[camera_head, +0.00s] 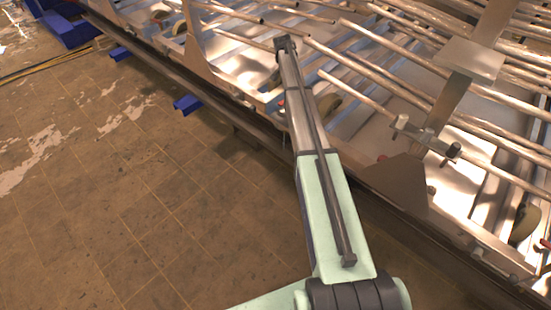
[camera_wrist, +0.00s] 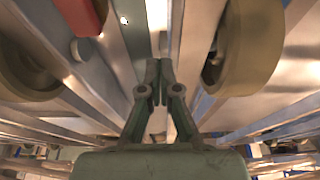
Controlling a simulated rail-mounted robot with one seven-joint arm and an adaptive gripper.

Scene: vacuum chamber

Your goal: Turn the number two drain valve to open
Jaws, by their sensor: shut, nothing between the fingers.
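My gripper (camera_wrist: 159,68) is shut and empty in the wrist view, its two fingers together between metal bars and beams. A red part (camera_wrist: 82,14) shows at the upper left of that view, apart from the fingertips; I cannot tell whether it is a valve handle. In the head view my arm reaches up over the near side of the pipe frame, and my gripper cannot be made out there. No number is readable, so I cannot tell which part is the number two drain valve.
Two thick round wheel-like parts flank my gripper in the wrist view, one at the right (camera_wrist: 245,48) and one at the left (camera_wrist: 22,72). Long metal pipes (camera_head: 390,40) crowd the frame. The tiled floor (camera_head: 130,190) at left is open, with a blue block (camera_head: 187,104) by the frame.

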